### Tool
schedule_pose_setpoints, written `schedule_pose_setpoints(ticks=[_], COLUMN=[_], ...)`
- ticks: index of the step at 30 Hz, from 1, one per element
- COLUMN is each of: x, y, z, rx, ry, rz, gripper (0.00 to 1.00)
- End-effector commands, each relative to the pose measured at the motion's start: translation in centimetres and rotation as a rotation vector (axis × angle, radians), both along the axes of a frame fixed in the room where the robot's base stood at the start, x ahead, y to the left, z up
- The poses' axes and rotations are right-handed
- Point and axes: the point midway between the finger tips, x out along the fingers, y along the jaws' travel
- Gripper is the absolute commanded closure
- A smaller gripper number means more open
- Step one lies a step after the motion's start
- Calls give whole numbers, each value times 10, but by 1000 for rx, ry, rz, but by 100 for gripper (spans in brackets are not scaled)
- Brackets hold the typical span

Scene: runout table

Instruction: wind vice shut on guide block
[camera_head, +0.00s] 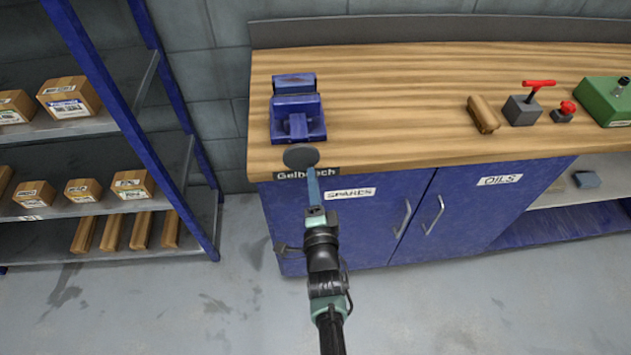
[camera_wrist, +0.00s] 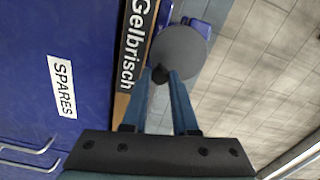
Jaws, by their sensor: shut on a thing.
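The blue vice (camera_head: 297,118) stands on the wooden bench top at its left end, by the front edge. A round grey disc (camera_head: 301,156), like a handwheel, is at its front over the bench edge. The disc also shows in the wrist view (camera_wrist: 180,48), with part of the blue vice behind it. My gripper (camera_wrist: 160,76) is shut on a small dark knob (camera_wrist: 160,73) at the disc's rim. In the head view my gripper (camera_head: 312,174) reaches up to the disc from the front. I cannot make out a guide block between the jaws.
On the bench (camera_head: 400,90) to the right lie a brown block (camera_head: 483,114), a grey block with a red T-handle (camera_head: 522,109), a small red-knobbed piece (camera_head: 564,112) and a green box (camera_head: 605,101). Blue cupboards (camera_head: 370,220) are below. A shelf rack (camera_head: 110,125) stands left.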

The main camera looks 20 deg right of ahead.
Motion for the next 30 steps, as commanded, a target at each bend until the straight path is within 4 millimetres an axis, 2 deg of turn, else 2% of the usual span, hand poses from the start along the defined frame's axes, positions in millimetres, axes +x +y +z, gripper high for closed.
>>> schedule_pose_setpoints(ticks=[3, 11, 18, 28, 30], x=[1, 1, 3, 3, 3], y=[1, 2, 9, 10, 12], z=[-1, -1, -7, -6, -8], rx=[58, 70, 314, 354, 410], ry=[-19, -22, -92, -103, -119], rz=[1, 1, 2, 3, 3], gripper=[100, 100, 100, 100, 100])
